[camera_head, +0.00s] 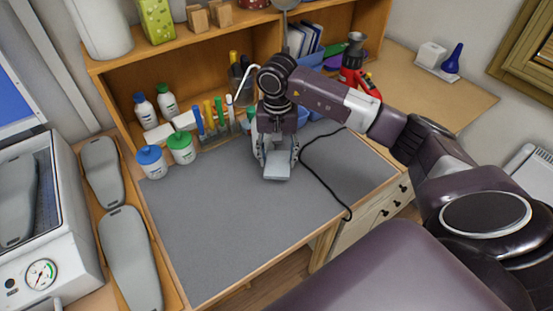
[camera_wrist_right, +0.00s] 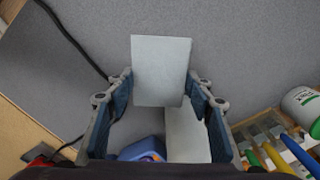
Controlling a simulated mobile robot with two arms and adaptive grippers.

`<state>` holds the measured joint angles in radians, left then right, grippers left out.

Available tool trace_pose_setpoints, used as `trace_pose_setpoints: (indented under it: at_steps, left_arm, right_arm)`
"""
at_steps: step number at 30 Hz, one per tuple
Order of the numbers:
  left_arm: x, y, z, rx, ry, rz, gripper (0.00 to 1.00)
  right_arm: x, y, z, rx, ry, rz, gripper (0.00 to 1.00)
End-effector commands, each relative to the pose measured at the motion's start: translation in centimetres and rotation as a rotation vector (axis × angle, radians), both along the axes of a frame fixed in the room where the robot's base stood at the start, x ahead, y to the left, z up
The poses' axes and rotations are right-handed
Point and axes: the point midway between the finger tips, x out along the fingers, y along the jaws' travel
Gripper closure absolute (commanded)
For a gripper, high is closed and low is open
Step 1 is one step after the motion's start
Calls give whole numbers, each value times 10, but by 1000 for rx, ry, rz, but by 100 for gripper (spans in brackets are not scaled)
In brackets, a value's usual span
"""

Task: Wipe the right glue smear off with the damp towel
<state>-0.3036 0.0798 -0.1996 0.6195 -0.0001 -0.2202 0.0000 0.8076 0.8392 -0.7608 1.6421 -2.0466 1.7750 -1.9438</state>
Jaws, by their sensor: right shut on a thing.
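My right gripper (camera_head: 276,155) is over the back right part of the grey mat (camera_head: 230,220). It is shut on a pale, flat folded cloth, the damp towel (camera_head: 277,172), which shows below its fingers. In the right wrist view the towel (camera_wrist_right: 161,65) lies between the two fingers of the gripper (camera_wrist_right: 160,82), with a second pale part (camera_wrist_right: 187,136) lower down. I cannot tell whether the towel touches the mat. I see no glue smear on the bare mat; the area under the towel and gripper is hidden. My left gripper is not in view.
Blue-capped (camera_head: 151,162) and green-capped (camera_head: 181,148) jars stand at the mat's back left, near a rack of pens and tools (camera_head: 213,122). A black cable (camera_head: 325,187) runs across the mat's right side. The front of the mat is clear.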

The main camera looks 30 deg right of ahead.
Motion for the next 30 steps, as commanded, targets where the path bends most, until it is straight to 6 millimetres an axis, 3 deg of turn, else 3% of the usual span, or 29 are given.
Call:
trace_pose_setpoints:
  at_steps: [11, 30]
  left_arm:
    - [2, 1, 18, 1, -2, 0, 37]
    - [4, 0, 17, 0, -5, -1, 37]
  right_arm:
    - [-4, 1, 33, -1, -1, -12, 78]
    - [-4, 5, 35, 0, -1, -4, 78]
